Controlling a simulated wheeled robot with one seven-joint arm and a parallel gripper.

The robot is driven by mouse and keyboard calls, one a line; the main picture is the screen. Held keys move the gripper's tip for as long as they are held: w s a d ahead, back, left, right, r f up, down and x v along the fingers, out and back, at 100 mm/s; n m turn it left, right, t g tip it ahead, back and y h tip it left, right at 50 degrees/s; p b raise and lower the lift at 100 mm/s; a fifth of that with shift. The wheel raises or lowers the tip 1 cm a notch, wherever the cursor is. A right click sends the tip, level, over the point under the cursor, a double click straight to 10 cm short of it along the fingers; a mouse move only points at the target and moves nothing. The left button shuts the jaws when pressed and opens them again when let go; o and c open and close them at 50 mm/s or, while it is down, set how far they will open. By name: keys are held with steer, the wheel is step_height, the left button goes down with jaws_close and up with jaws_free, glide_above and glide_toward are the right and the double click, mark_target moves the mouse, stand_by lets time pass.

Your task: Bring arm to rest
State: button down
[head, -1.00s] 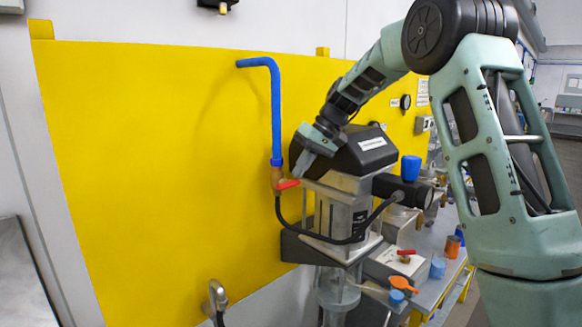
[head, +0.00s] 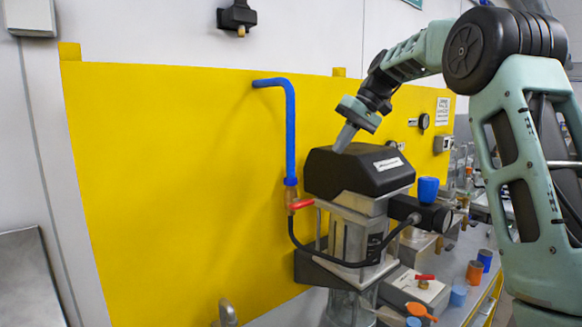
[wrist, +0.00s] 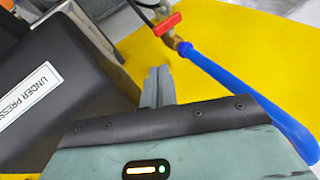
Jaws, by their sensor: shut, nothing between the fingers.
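My gripper (head: 345,137) is above the top rear edge of the black-topped agitator unit (head: 360,172), pointing down and to the left. Its fingers are together with nothing between them. In the wrist view my gripper (wrist: 158,85) shows closed fingers in front of the yellow panel. The black housing (wrist: 60,100) with a label reading "UNDER PRESS..." lies to the left there. Whether the fingertips touch the housing cannot be told from the head view; in the wrist view they look apart from it.
A blue pipe (head: 290,130) with a red-handled valve (head: 301,204) runs along the yellow panel (head: 180,180), left of the agitator. A blue knob (head: 428,189) is at its right. Orange (head: 474,271) and blue cups stand on the bench at right. Space before the panel's left part looks clear.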

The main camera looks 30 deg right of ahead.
steer(key=s+a+f+n+g+h+b, duration=0.15)
steer(key=s+a+f, duration=0.3)
steer(key=a, duration=0.45)
steer(key=s+a+f+n+g+b, duration=0.1)
steer(key=s+a+f+b, duration=0.1)
steer(key=s+a+f, duration=0.5)
steer(key=s+a+f+n+g+b, duration=0.1)
steer(key=a+f, duration=0.4)
steer(key=a, duration=0.6)
steer(key=s+a+f+n+h+b, duration=0.1)
steer(key=s+a+f+n, duration=0.1)
steer(key=s+f, duration=0.5)
steer(key=s+a+f+n+h+b, duration=0.2)
steer(key=s+f, duration=0.5)
steer(key=s, duration=0.9)
steer(key=shift+s+a+f, duration=0.2)
steer(key=shift+a+f, duration=0.1)
steer(key=shift+a, duration=0.15)
steer(key=shift+t, duration=0.25)
